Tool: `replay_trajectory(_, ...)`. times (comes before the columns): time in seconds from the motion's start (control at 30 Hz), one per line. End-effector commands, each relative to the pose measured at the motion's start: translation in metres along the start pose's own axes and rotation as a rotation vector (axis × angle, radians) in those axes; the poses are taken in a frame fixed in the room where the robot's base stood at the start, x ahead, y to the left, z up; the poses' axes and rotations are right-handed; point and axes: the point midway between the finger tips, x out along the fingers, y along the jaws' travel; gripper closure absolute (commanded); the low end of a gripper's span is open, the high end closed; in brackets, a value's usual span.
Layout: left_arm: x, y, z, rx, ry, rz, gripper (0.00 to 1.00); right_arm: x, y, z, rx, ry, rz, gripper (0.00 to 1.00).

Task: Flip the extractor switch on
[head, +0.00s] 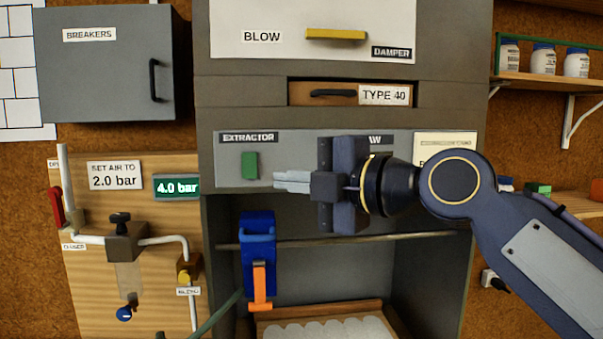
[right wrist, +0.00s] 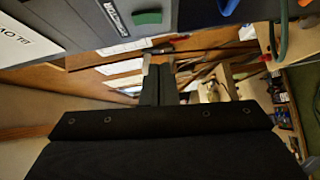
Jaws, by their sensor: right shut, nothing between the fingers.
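The extractor switch (head: 250,165) is a green block on the grey panel, under the EXTRACTOR label (head: 248,138). It also shows at the top of the right wrist view (right wrist: 148,17). I cannot tell from its look whether it is on or off. My right gripper (head: 277,181) is shut and empty, its fingers pointing left. In the head view its tips are just right of and slightly below the switch, with a small gap in the picture. Its fingers also show in the right wrist view (right wrist: 158,72). The gripper hides part of the panel and another label. My left gripper is out of view.
A blue and orange tool (head: 258,250) hangs below the switch at a rail (head: 350,240). A drawer (head: 322,94) marked TYPE 40 is above. The grey breakers box (head: 105,65) and an air-line board (head: 90,290) are at left. Shelves with jars (head: 543,60) are at right.

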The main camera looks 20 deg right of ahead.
Motion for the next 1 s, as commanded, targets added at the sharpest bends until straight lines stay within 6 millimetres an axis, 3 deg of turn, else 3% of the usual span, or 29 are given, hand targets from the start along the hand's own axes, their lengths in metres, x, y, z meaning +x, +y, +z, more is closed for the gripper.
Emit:
replay_trajectory(0.2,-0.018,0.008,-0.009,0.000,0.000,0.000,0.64,0.050,0.003,0.000,0.002,0.001,-0.006,1.00)
replay_trajectory(0.4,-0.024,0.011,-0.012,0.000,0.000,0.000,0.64,0.076,0.001,0.016,0.003,-0.002,-0.003,1.00)
replay_trajectory(0.63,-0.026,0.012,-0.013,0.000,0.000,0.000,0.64,0.088,0.000,0.028,0.001,-0.001,0.000,1.00)
replay_trajectory(1.0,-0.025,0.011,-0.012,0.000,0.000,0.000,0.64,0.089,-0.001,0.029,0.001,0.000,0.000,1.00)
